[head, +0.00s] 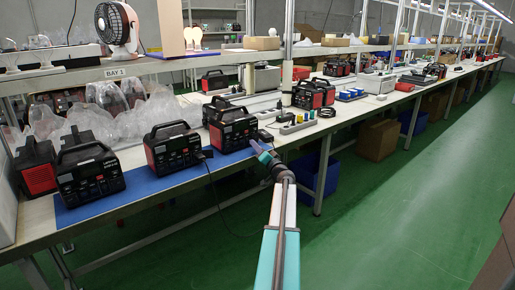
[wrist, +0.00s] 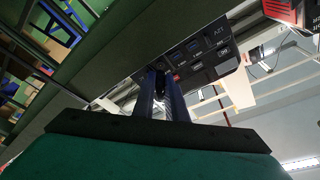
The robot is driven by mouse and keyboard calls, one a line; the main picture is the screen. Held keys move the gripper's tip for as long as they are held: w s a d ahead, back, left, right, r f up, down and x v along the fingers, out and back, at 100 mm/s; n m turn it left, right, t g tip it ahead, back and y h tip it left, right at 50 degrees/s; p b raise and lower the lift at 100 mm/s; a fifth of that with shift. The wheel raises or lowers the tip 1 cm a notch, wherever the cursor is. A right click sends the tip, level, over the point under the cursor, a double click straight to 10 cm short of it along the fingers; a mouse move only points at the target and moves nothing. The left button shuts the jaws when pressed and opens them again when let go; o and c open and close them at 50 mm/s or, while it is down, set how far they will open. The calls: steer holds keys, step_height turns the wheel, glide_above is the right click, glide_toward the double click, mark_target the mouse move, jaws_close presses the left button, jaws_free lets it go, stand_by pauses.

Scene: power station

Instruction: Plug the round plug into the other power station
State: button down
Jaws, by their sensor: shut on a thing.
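My gripper (head: 257,149) is in front of the right-hand power station (head: 231,130) on the near bench. In the wrist view my gripper (wrist: 163,90) is shut on a small dark thing, taken as the round plug (wrist: 160,92); the fingers hide most of it. The front panel (wrist: 201,52) with its sockets is just beyond the fingertips; I cannot tell whether the plug touches it. Another black and red power station (head: 172,148) stands to the left on the blue mat. A dark plug and cord (head: 206,154) show by its right side.
More power stations (head: 87,176) stand at the left end of the mat (head: 140,190). Clear plastic bags (head: 150,112) lie behind. A power strip (head: 298,125) and small black items are right of the gripper.

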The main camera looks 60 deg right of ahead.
steer(key=shift+w+d, duration=0.2)
steer(key=shift+w, duration=0.35)
steer(key=shift+f+b, duration=0.1)
steer(key=shift+b, duration=1.35)
stand_by(0.9)
steer(key=shift+w+d+b, duration=0.25)
steer(key=shift+w+b, duration=0.55)
steer(key=shift+b, duration=0.3)
stand_by(1.7)
steer(key=c, duration=1.7)
jaws_free()
steer(key=shift+s, duration=0.15)
